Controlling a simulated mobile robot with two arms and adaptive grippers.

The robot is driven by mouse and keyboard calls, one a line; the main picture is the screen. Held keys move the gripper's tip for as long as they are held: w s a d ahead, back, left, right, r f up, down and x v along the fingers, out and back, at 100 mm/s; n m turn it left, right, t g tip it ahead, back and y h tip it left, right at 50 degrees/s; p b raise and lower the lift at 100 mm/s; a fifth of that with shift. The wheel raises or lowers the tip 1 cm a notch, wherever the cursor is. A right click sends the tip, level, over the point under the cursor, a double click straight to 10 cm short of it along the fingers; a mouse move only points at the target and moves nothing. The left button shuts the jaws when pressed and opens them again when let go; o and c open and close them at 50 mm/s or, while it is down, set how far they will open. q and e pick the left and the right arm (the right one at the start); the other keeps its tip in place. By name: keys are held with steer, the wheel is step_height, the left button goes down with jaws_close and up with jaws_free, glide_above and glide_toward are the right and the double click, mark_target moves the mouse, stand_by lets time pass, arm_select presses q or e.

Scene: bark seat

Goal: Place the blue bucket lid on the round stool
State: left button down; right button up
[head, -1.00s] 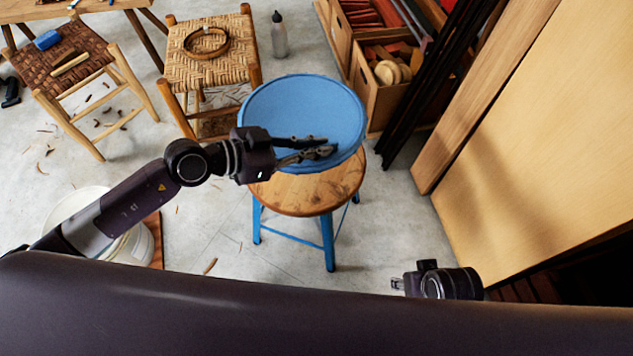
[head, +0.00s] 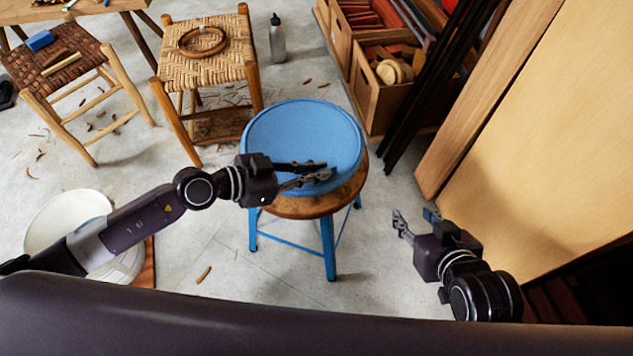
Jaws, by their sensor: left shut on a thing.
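The blue bucket lid (head: 300,135) is a wide round disc with a raised rim. In the head view it is over the round stool (head: 310,206), which has a wooden seat and blue legs. The lid hides the far part of the seat; I cannot tell whether it touches the wood. My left gripper (head: 325,173) is shut on the near edge of the lid. My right gripper (head: 399,224) is empty, to the right of the stool and apart from it. Its fingers are seen at an angle, so their opening is unclear.
A white bucket (head: 65,215) stands at the lower left. Woven stools (head: 205,65) and a bottle (head: 277,38) stand behind. Wooden crates (head: 385,100) and leaning boards (head: 540,110) line the right side. Floor between the stool and boards is clear.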

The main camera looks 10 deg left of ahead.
arm_select(q)
steer(key=shift+f, duration=0.15)
steer(key=shift+f+b, duration=0.8)
steer(key=shift+f, duration=0.1)
steer(key=shift+f+b, duration=0.65)
steer(key=shift+f, duration=0.2)
arm_select(e)
steer(key=w+a+r+t+y, duration=0.1)
steer(key=w+a+r+t, duration=0.1)
steer(key=r, duration=0.5)
steer(key=w+a+r+t+y, duration=0.1)
steer(key=w+r+t, duration=0.4)
steer(key=r+t, duration=0.1)
steer(key=shift+a+r, duration=0.4)
steer(key=shift+r, duration=0.45)
arm_select(q)
steer(key=shift+f, duration=0.15)
arm_select(e)
steer(key=shift+f, duration=0.1)
arm_select(q)
steer(key=c, duration=2)
jaws_free()
steer(key=shift+c, duration=0.2)
